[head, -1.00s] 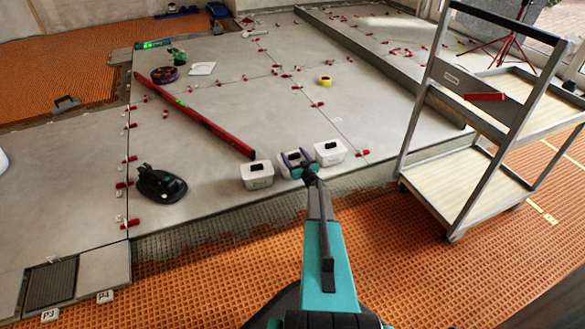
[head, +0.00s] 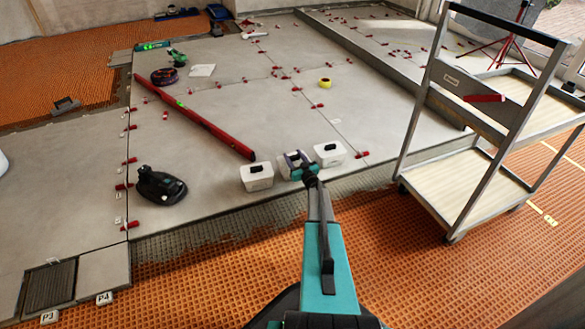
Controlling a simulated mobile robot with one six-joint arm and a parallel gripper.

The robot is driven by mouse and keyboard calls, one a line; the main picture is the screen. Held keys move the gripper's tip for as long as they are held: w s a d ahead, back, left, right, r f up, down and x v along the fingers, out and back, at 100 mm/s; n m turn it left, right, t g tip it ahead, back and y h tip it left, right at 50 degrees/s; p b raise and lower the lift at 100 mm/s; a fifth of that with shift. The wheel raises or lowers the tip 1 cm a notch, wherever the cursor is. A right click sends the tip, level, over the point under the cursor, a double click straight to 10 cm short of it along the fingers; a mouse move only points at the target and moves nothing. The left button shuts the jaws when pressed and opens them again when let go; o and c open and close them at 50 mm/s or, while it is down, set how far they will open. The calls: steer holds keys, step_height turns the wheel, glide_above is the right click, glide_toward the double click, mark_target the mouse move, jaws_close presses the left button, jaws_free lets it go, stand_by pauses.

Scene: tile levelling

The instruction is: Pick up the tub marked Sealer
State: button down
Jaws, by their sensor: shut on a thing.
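Three white tubs with dark handles on their lids stand in a row near the front edge of the tiled floor: a left tub (head: 257,182), a middle tub (head: 287,171) and a right tub (head: 330,158). Their labels are too small to read, so I cannot tell which is marked Sealer. My gripper (head: 295,159) is at the top of the middle tub, shut on its handle. My gripper and wrist hide part of that tub's lid and right side. The middle tub appears to be at floor level still, between the other two.
A grey trolley (head: 473,100) with wooden shelves stands at the right. A red level (head: 195,118) lies left of the tubs. Yellow tape (head: 325,83) and red levelling clips are scattered behind.

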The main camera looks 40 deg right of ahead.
steer(key=shift+r, duration=0.25)
steer(key=shift+r+p, duration=0.65)
steer(key=shift+r, duration=0.1)
steer(key=shift+s+a+r+p, duration=0.2)
steer(key=shift+r+p, duration=0.2)
steer(key=shift+r, duration=0.15)
steer(key=shift+s+a+r+p, duration=0.1)
steer(key=shift+s+r+p, duration=0.05)
steer(key=shift+r+p, duration=0.35)
steer(key=s+a+r+p, duration=0.1)
steer(key=s+a+p, duration=0.3)
steer(key=s+a, duration=0.4)
steer(key=shift+d+v, duration=0.35)
steer(key=shift+v, duration=1.8)
steer(key=shift+s, duration=0.2)
